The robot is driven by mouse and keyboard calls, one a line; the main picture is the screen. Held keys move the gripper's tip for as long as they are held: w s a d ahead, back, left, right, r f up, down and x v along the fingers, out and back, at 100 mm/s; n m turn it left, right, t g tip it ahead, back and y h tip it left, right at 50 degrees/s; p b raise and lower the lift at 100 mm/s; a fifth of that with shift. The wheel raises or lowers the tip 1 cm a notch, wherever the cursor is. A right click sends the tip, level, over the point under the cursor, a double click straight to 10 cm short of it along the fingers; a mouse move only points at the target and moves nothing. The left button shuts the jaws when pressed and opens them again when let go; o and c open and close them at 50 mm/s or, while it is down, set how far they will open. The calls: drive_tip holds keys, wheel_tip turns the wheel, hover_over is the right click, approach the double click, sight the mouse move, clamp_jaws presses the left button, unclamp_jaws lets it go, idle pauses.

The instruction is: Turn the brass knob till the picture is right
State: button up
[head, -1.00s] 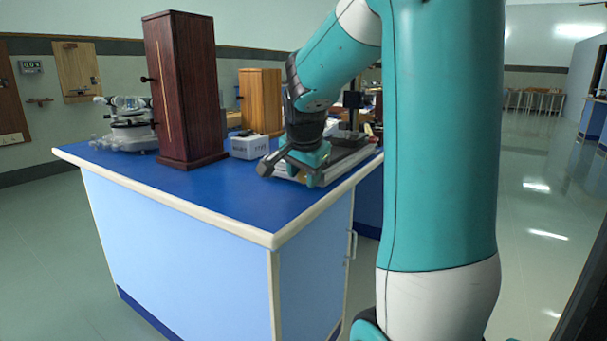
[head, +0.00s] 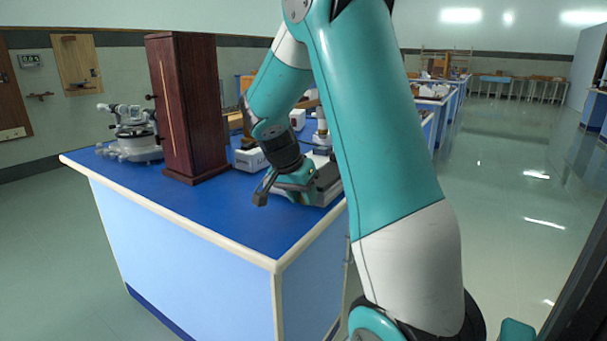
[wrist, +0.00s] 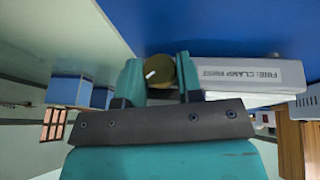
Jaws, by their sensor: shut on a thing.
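In the wrist view the round brass knob (wrist: 160,70), with a white mark on its face, sits between the two teal fingers of my gripper (wrist: 159,78). The fingers are shut on it, one on each side. Beside the knob is a pale grey bar (wrist: 250,76) lettered "FINE: CLAMP FIRST". In the head view my gripper (head: 270,187) is low at the near right part of the blue bench top, against the grey-based instrument. The knob is hidden there by my gripper. I see no picture or screen image that I can make out.
The blue bench (head: 215,215) has a pale edge and clear top at front left. A tall dark wooden case (head: 188,108) stands behind, left of my arm. Open floor lies right.

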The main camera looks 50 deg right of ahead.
drive_tip(key=g+p, duration=0.1)
drive_tip(key=p, duration=0.2)
drive_tip(key=g+p, duration=0.2)
drive_tip(key=p, duration=0.2)
drive_tip(key=n+g+p, duration=0.1)
drive_tip(key=g+p, duration=0.1)
drive_tip(key=p, duration=0.1)
drive_tip(key=shift+w+a+r+h, duration=0.1)
drive_tip(key=shift+w+r+h, duration=0.15)
drive_tip(key=shift+r+h, duration=0.05)
drive_tip(key=g+p, duration=0.1)
drive_tip(key=p, duration=0.1)
drive_tip(key=g+p, duration=0.1)
drive_tip(key=p, duration=0.1)
drive_tip(key=shift+w+f+n+h, duration=0.1)
drive_tip(key=shift+f+n+h, duration=0.15)
drive_tip(key=shift+n+h, duration=0.05)
drive_tip(key=g+p, duration=0.1)
drive_tip(key=p, duration=0.1)
drive_tip(key=shift+f+g+p, duration=0.25)
drive_tip(key=shift+g+p, duration=0.05)
drive_tip(key=shift+g, duration=0.1)
drive_tip(key=shift+f+n, duration=0.1)
drive_tip(key=shift+n, duration=0.2)
drive_tip(key=o, duration=0.9)
drive_tip(key=shift+f+t+b, duration=0.1)
drive_tip(key=shift+t+b, duration=0.2)
drive_tip(key=shift+b, duration=0.2)
